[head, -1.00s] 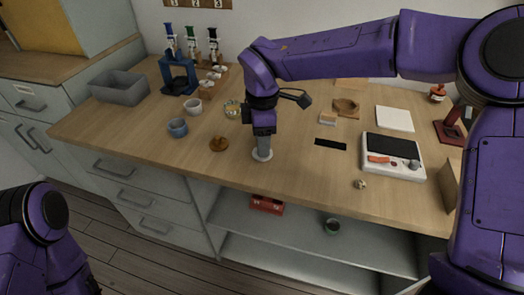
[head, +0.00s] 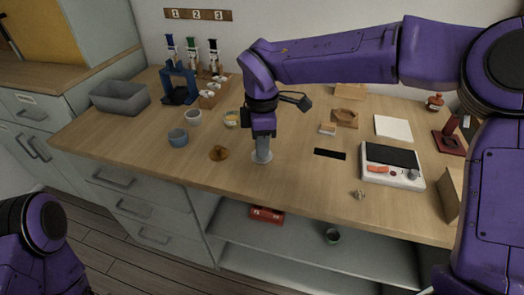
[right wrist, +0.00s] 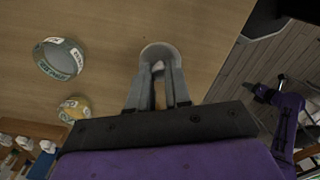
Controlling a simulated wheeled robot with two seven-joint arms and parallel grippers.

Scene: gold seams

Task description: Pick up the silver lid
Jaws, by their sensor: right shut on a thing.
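The silver lid (head: 262,158) is a small pale grey disc near the front middle of the wooden table. My right gripper (head: 263,148) points down over it and is shut on it. In the right wrist view the lid (right wrist: 160,49) lies at the fingertips, and the right gripper's fingers (right wrist: 159,72) close around its small central knob. The fingers hide part of the lid. I cannot tell clearly whether a gap lies between lid and table. My left arm shows at the lower left, but its gripper is out of view.
A black strip (head: 329,154) and a white scale-like device (head: 393,176) lie right. A grey bin (head: 119,98) is far left.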

